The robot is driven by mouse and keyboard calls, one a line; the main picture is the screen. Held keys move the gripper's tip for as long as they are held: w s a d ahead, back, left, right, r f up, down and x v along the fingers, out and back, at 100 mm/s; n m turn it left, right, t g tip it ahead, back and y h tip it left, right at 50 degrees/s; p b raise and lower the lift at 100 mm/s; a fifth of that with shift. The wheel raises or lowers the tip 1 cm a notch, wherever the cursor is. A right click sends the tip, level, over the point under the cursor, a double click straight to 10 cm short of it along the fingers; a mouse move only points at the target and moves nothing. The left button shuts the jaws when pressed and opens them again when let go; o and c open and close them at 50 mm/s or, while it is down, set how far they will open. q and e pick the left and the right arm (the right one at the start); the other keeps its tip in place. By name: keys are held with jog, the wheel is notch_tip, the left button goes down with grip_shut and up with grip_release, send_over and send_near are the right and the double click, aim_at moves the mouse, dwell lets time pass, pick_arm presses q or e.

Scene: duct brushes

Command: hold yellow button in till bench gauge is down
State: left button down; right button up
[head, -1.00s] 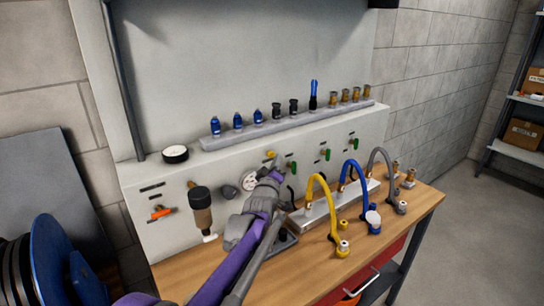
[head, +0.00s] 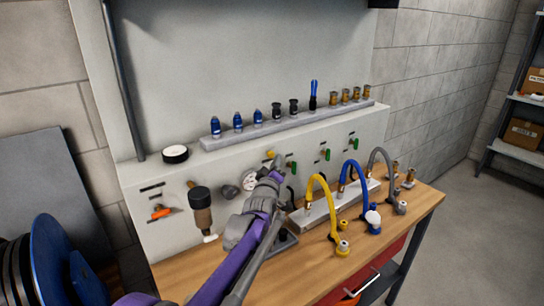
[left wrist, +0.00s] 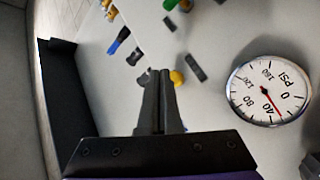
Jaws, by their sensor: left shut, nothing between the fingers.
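The yellow button (head: 269,154) is on the grey bench panel, above the round white gauge (head: 249,180). In the left wrist view the yellow button (left wrist: 178,78) shows just right of my fingertips; I cannot tell whether they touch or press it. My left gripper (head: 275,166) is shut and empty, reaching up to the panel. Its fingers (left wrist: 160,72) lie together in the wrist view. There the gauge (left wrist: 268,90) reads in PSI, its red needle between 0 and 40, nearer 40. My right gripper is not in view.
Yellow, blue and grey hoses (head: 319,200) arch over the wooden bench (head: 190,277), right of my left arm. A brown and black filter unit (head: 202,212) hangs left of the gauge. A ledge (head: 225,139) above holds several fittings. A blue reel (head: 52,262) stands at lower left.

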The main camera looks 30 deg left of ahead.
pick_arm(q)
jog(key=shift+a, duration=0.15)
jog(key=shift+w+a, duration=0.2)
jog(key=shift+a, duration=0.05)
jog(key=shift+w+a+p, duration=0.2)
jog(key=shift+a+p, duration=0.3)
dwell(0.8)
dwell(1.5)
jog(key=shift+s+d, duration=0.2)
jog(key=shift+d, duration=0.25)
jog(key=shift+s+d, duration=0.2)
jog(key=shift+d, duration=0.25)
jog(key=shift+s+d+b, duration=0.3)
jog(key=shift+d, duration=0.45)
jog(key=shift+s+d+b, duration=0.35)
jog(key=shift+d, duration=0.45)
jog(key=shift+s+d+b, duration=0.3)
jog(key=shift+d, duration=0.45)
